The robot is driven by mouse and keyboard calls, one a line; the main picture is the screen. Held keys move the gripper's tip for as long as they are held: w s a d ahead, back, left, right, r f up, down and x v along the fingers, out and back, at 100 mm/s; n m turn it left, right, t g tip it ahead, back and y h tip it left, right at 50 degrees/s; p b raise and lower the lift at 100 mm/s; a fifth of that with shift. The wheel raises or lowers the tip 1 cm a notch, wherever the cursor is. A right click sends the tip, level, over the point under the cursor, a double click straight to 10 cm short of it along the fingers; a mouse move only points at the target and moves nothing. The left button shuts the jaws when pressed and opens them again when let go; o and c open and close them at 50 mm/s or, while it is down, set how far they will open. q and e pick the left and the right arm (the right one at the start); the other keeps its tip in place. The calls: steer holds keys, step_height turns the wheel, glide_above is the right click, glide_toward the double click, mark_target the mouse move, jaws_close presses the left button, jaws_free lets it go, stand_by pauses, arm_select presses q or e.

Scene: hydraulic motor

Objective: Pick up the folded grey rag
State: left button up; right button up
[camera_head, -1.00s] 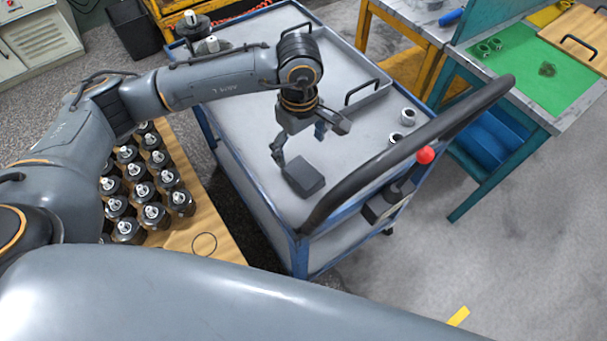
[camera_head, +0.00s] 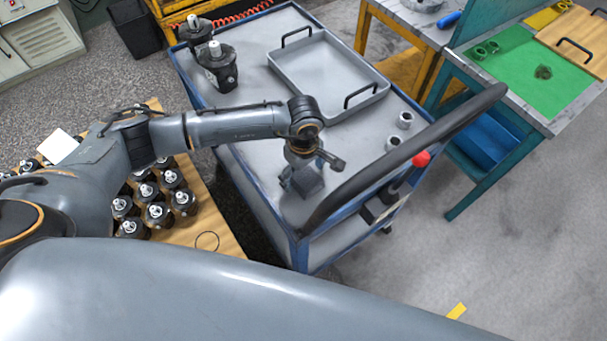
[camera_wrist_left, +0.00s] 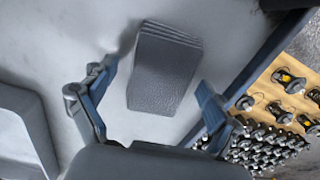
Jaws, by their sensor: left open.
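The folded grey rag (camera_head: 307,183) lies on the top of the cart (camera_head: 262,207), near its handle end. In the left wrist view the rag (camera_wrist_left: 164,72) is a dark grey stack of layers between and just ahead of the finger tips. My left gripper (camera_head: 300,184) is over the rag in the head view and partly hides it. Its fingers are open, one to each side of the rag in the left wrist view (camera_wrist_left: 152,85), and do not touch it. My right gripper is not in view.
A grey tray (camera_head: 292,74) with black handles and two dark motors (camera_head: 219,72) stand on the cart. Two metal rings (camera_head: 404,120) lie by the black cart handle (camera_head: 410,148). A wooden board with several motors (camera_head: 228,240) is left of the cart.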

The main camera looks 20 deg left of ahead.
mark_target(303, 174)
arm_select(q)
steer(key=shift+c, duration=0.2)
steer(key=c, duration=1.2)
steer(key=shift+r, duration=0.15)
step_height(303, 174, up, 10)
steer(key=shift+f+b, duration=0.1)
steer(key=shift+b, duration=1.05)
